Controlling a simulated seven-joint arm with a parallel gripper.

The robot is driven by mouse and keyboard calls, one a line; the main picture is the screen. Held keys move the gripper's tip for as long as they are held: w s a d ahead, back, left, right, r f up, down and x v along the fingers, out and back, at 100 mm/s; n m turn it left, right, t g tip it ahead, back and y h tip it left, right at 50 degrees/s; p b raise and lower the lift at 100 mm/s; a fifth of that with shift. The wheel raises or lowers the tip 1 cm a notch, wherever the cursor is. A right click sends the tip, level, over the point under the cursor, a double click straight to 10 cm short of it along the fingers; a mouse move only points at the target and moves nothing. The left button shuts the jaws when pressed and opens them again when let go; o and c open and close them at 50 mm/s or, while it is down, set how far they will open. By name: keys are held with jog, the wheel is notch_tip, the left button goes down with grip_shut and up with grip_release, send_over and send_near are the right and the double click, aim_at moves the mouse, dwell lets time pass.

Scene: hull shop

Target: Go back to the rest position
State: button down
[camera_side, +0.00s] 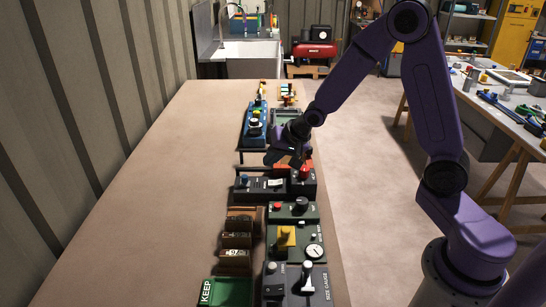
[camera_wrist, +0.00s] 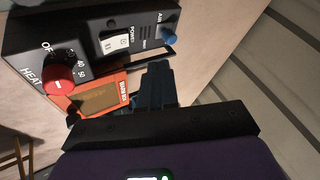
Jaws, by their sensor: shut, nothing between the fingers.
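My gripper (camera_side: 274,158) hangs over the bench in the side view, just behind a dark control box (camera_side: 268,185). In the wrist view my gripper's dark fingers (camera_wrist: 158,78) are together with nothing between them. The control box (camera_wrist: 95,35) there has a red HEAT knob (camera_wrist: 60,72), a white POWER switch (camera_wrist: 115,43) and a blue AIR knob (camera_wrist: 166,34). An orange unit with a brownish panel (camera_wrist: 100,97) lies by the box, close to my fingers and partly hidden by them. I cannot tell whether my fingers touch anything.
The long bench (camera_side: 150,180) is bare on its left. Toward the front stand a green gauge panel (camera_side: 297,243), several brown blocks (camera_side: 237,240), a green KEEP tray (camera_side: 228,292) and a SIZE GAUGE box (camera_side: 297,285). A blue device (camera_side: 255,125) stands behind. A corrugated wall bounds the left.

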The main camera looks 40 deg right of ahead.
jog(key=shift+s+r, duration=0.25)
jog(key=s+a+r+n+g, duration=0.25)
jog(key=s+n, duration=0.25)
jog(key=s, duration=0.4)
jog(key=s+a+r+n+g, duration=0.1)
jog(key=s+a+n, duration=0.3)
jog(key=s, duration=0.4)
jog(key=s+d+r+n+g, duration=0.1)
jog(key=s+n, duration=0.3)
jog(key=s, duration=0.4)
jog(key=s+d+r+n+g+h, duration=0.1)
jog(key=s+d+r+n+g, duration=0.1)
jog(key=s+n, duration=0.3)
jog(key=s, duration=0.4)
jog(key=shift+d+n, duration=0.25)
jog(key=shift+n, duration=0.05)
